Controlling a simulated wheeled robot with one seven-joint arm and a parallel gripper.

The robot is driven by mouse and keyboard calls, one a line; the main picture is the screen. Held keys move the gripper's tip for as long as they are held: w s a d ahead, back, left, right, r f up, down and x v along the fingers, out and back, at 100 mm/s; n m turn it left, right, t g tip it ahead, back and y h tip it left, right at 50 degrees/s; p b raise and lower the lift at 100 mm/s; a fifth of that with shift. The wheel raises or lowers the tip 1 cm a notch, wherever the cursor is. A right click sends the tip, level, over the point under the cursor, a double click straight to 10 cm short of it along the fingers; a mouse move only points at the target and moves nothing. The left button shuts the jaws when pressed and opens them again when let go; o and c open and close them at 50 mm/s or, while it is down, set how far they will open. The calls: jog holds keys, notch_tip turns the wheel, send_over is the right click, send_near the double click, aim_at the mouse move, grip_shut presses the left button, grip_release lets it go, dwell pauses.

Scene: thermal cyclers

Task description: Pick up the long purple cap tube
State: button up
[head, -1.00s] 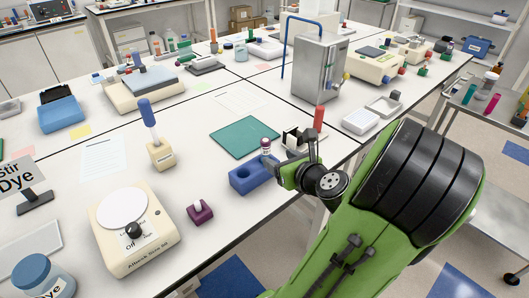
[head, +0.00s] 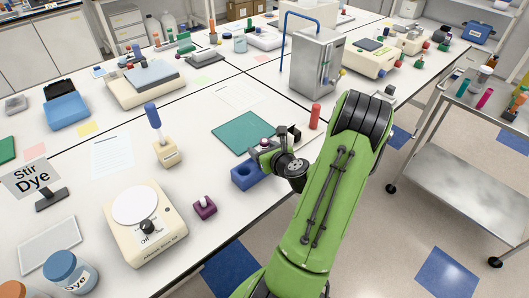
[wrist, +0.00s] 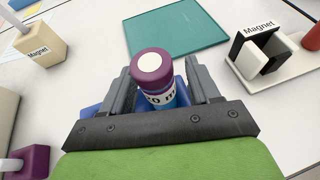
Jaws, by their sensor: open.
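The long tube with a purple, white-topped cap (wrist: 152,66) stands in the blue rack (wrist: 90,111), and dark print shows on its label. Its cap also shows in the head view (head: 265,143). My gripper (wrist: 162,78) is open, with one finger on each side of the tube just below the cap. I cannot tell whether either finger touches it. In the head view my gripper (head: 262,153) is at the blue rack (head: 244,177), and my wrist hides part of the rack and the tube's lower part.
A green mat (head: 240,130) lies behind the rack. A magnet stand (wrist: 262,52) and a red tube (head: 315,116) are to the right. A small purple holder (head: 204,207) and a stirrer (head: 146,225) stand to the left. The table's front edge is close.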

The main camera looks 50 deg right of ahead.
jog(key=shift+w+d+f, duration=0.15)
jog(key=shift+w, duration=0.15)
jog(key=shift+s, duration=0.1)
jog(key=c, duration=1)
